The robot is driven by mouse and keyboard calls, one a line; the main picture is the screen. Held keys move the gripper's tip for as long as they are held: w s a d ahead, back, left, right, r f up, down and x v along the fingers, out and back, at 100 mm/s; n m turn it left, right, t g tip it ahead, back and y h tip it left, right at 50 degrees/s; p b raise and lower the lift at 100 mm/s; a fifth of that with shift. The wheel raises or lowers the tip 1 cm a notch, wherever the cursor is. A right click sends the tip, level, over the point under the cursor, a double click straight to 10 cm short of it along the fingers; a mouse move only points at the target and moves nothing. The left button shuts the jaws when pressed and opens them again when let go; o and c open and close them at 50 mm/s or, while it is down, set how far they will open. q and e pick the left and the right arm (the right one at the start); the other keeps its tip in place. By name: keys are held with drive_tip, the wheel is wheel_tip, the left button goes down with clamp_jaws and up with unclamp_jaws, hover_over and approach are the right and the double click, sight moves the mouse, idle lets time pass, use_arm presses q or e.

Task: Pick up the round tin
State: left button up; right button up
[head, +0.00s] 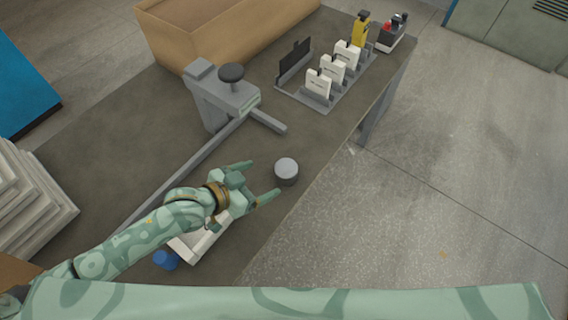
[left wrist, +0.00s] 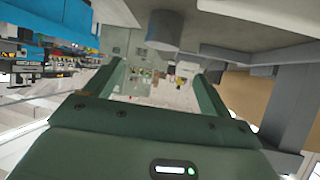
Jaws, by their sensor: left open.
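The round tin (head: 286,170), a short grey cylinder with a pale lid, stands on the dark workbench (head: 110,120) near its right edge. It also shows in the left wrist view (left wrist: 164,30), at the top, where the picture is upside down. My left gripper (head: 264,179) is open, its two fingers pointing toward the tin. The tin is just beyond the fingertips, apart from them, and nothing is seen between the fingers. In the left wrist view the fingers (left wrist: 160,80) frame the space in front. My right gripper is not in view.
A grey clamp device (head: 222,95) with a black knob and a long bar stands beyond the gripper. A rack (head: 318,100) of white pieces stands farther back, near a cardboard box (head: 215,35). A white tray (head: 205,242) and a blue cap (head: 165,259) lie under my left arm.

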sight(284, 169)
use_arm(q)
drive_tip(key=b+x, duration=0.2)
drive_tip(key=x, duration=0.6)
drive_tip(key=shift+f, duration=0.2)
drive_tip(key=b+x, duration=0.1)
drive_tip(key=x, duration=0.1)
drive_tip(key=b+x, duration=0.2)
drive_tip(key=shift+w+f, duration=0.15)
drive_tip(key=shift+f, duration=0.4)
drive_tip(key=shift+w+d+f, duration=0.1)
drive_tip(key=shift+w+d, duration=0.15)
drive_tip(key=shift+c, duration=0.6)
drive_tip(key=c, duration=1.1)
drive_tip(key=shift+r, duration=0.2)
drive_tip(key=shift+c, duration=0.2)
drive_tip(key=shift+r, duration=0.1)
